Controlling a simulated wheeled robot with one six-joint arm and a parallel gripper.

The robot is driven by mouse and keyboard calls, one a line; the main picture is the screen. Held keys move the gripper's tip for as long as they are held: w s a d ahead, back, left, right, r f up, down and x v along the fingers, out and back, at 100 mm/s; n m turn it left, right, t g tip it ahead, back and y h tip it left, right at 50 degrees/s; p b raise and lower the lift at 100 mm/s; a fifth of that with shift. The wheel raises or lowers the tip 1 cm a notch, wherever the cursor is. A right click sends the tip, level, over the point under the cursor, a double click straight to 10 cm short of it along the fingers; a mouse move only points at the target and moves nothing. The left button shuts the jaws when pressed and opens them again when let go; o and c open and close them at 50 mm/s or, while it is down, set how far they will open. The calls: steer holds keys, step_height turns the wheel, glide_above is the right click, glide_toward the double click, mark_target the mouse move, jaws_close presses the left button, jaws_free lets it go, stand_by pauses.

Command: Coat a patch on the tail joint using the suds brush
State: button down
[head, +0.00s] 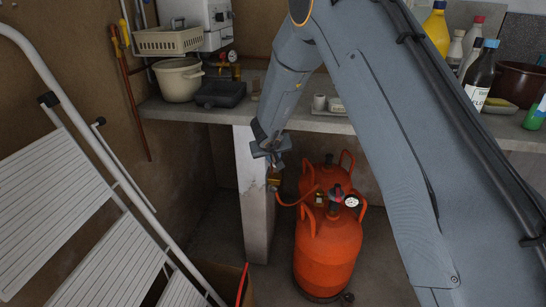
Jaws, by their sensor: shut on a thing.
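My gripper (272,158) is shut in front of the pale pillar, pointing down. A small brownish piece (273,180), apparently the suds brush, shows just below its jaws; its bristles are too small to make out. An orange hose (292,203) runs from close to that piece, up to the fittings on the orange gas bottles. A regulator (335,193) and a white-faced gauge (351,201) sit atop the front orange bottle (328,252). I cannot tell which fitting is the tail joint, or whether the brush touches anything.
A second orange bottle (326,171) stands behind the front one. A pale pillar (254,215) supports the worktop (195,113). A white stepladder (80,190) fills the left. Several plastic and glass bottles stand at the upper right. A cardboard box (222,280) is on the floor.

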mark_target(274, 166)
steer(key=shift+w+a, duration=0.15)
steer(key=shift+a, duration=0.05)
step_height(274, 166, down, 6)
steer(key=b, duration=0.9)
steer(key=shift+r, duration=0.1)
steer(key=shift+f+b, duration=0.7)
steer(key=shift+f, duration=0.35)
stand_by(0.5)
steer(key=shift+d, duration=0.1)
steer(key=shift+w+d+p, duration=0.2)
steer(key=shift+w+p, duration=0.7)
steer(key=shift+p, duration=0.65)
steer(key=shift+w+d+p, duration=0.2)
steer(key=shift+w+p, duration=0.7)
steer(key=shift+p, duration=0.65)
steer(key=shift+a+p, duration=0.1)
steer(key=shift+p, duration=0.6)
